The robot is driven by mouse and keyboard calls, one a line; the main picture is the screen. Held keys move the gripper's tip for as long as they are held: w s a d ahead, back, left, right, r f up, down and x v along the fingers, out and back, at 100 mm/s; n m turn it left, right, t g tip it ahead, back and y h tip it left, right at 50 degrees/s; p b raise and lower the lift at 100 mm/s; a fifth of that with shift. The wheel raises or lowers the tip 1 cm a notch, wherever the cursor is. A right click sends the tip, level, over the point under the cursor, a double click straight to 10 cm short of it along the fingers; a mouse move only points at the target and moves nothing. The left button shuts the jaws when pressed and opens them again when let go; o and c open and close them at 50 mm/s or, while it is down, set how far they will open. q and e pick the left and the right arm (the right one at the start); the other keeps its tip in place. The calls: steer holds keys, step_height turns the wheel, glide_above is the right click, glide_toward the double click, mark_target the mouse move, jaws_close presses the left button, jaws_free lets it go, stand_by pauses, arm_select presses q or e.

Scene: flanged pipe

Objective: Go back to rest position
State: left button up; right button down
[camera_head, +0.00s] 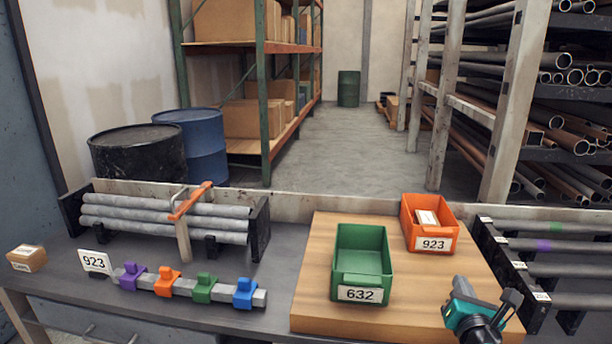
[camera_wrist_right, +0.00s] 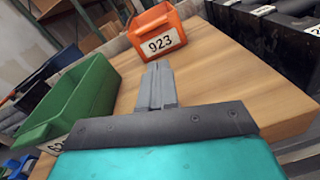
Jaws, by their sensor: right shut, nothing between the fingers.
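My right gripper (camera_head: 508,299) is over the right front of the wooden board (camera_head: 325,236), to the right of the green bin (camera_head: 361,284). In the right wrist view its two grey fingers (camera_wrist_right: 156,85) are closed together with nothing between them. They point toward the orange bin (camera_wrist_right: 155,35) labelled 923. The orange bin also shows in the head view (camera_head: 430,212), with a small pale item (camera_head: 426,217) inside. The green bin, labelled 632, looks empty. My left gripper is not in view.
A rack of grey pipes (camera_head: 165,212) stands at the left of the bench, behind a bar with coloured clamps (camera_head: 204,288). A 923 sign (camera_head: 95,262) and a small box (camera_head: 27,258) lie at far left. Another pipe rack (camera_head: 520,262) stands right of the board.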

steer(key=s+a+f+m+g, duration=0.3)
steer(key=s+f+m+g, duration=0.1)
steer(key=s+m, duration=0.45)
steer(key=s+a+f+m+g, duration=0.4)
steer(key=s+m, duration=0.4)
steer(key=m, duration=0.2)
steer(key=s+a+m+g+y, duration=0.3)
steer(key=s+a+m, duration=0.2)
steer(key=s, duration=0.3)
steer(key=s+a+m+g+y, duration=0.2)
steer(key=s+a+m+y, duration=0.15)
steer(key=s, duration=0.45)
steer(key=w+a+f+t+p, duration=0.2)
steer(key=w+a+f+t, duration=0.1)
steer(key=w+f+t, duration=0.3)
steer(key=shift+w+f+t+y, duration=0.4)
steer(key=shift+w+t, duration=0.1)
steer(key=shift+w, duration=0.55)
